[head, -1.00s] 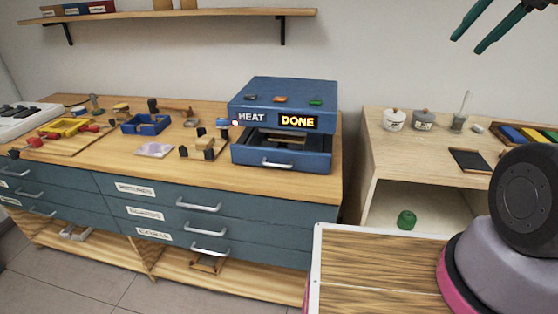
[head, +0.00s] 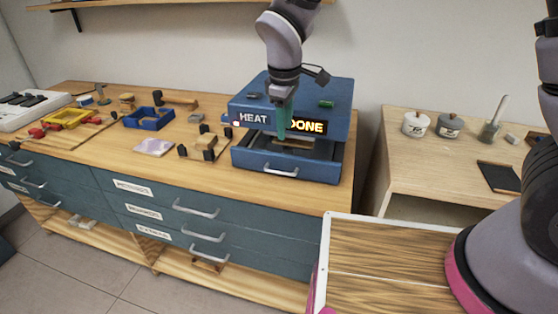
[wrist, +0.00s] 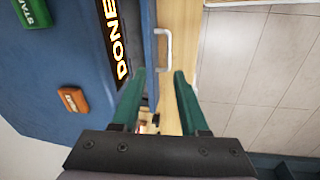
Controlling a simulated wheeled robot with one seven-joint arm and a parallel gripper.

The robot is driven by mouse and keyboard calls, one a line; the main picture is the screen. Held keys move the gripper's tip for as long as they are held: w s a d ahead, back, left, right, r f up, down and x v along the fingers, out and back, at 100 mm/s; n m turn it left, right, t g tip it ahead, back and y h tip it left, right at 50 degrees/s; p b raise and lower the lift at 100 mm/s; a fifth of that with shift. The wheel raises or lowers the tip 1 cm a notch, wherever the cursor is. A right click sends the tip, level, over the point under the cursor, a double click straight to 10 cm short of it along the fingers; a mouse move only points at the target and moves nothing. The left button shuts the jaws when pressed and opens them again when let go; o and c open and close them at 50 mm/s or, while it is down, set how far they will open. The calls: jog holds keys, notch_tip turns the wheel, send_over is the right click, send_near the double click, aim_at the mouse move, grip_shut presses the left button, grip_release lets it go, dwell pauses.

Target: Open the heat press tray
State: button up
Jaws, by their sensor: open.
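The blue heat press (head: 338,97) stands on the wooden workbench, its display (head: 308,127) lit with "DONE" beside the "HEAT" label. Its tray (head: 314,167) is the lower blue part, with a silver handle (head: 281,171) on the front. The handle also shows in the wrist view (wrist: 162,50). My gripper (head: 282,136) points down in front of the press, above and behind the handle in the head view. In the wrist view my gripper (wrist: 160,78) has its green fingers apart, with nothing held; the handle lies beyond the fingertips, not touching them.
A blue bin (head: 149,118), a yellow tray (head: 70,114) and small blocks lie left of the press. Drawers with silver handles (head: 197,208) are below the bench top. A lower shelf unit (head: 430,165) with jars stands to the right.

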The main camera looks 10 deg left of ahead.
aim_at(277, 173)
jog(key=shift+n, duration=0.8)
jog(key=f, duration=0.4)
jog(key=a+f, duration=0.1)
jog(key=f, duration=0.4)
jog(key=a+f, duration=0.1)
jog(key=f, duration=0.3)
jog(key=shift+w+a+f, duration=0.15)
jog(key=shift+w+f, duration=0.15)
jog(key=shift+f, duration=0.05)
grip_shut()
